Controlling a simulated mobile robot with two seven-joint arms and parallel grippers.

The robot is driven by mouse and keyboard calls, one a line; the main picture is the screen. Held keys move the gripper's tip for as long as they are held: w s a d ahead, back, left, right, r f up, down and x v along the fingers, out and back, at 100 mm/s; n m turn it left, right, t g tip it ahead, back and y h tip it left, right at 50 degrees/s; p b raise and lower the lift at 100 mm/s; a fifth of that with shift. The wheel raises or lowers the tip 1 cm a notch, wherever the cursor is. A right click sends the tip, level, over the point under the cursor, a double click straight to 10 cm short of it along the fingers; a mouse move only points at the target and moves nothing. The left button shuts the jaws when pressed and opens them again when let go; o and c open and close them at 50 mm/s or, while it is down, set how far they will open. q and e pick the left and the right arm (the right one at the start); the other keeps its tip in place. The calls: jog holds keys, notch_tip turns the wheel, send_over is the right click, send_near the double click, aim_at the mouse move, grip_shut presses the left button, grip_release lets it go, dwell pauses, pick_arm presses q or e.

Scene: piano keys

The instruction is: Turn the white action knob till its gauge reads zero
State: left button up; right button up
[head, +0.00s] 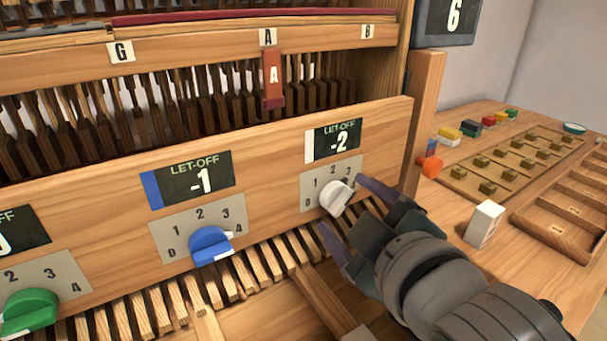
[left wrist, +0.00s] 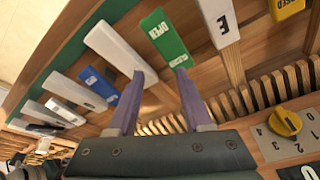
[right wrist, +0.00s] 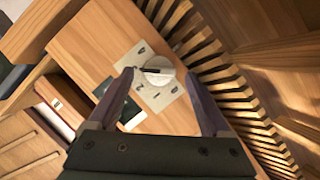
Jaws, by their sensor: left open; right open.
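The white knob (head: 336,198) sits on a grey dial plate (head: 326,178) on the wooden rail. Above it a LET-OFF gauge (head: 338,142) with a white stripe reads -2. My right gripper (head: 342,206) is open, its fingers on either side of the white knob. In the right wrist view the knob (right wrist: 157,72) lies between the fingertips, and contact is not clear. Its exact pointer setting is hard to read. My left gripper (left wrist: 160,73) is open and empty in the left wrist view, near a green OPEN tag (left wrist: 165,38); it is outside the head view.
The blue knob (head: 211,246) stands to the left under a gauge (head: 190,180) reading -1. A green knob (head: 30,312) is farther left. An orange knob (head: 431,165) and a small white box (head: 484,223) are at right. Rows of wooden key ends lie below the rail.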

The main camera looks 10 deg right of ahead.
jog(key=shift+w+f, duration=0.1)
jog(key=shift+w, duration=0.2)
grip_shut()
dwell(0.5)
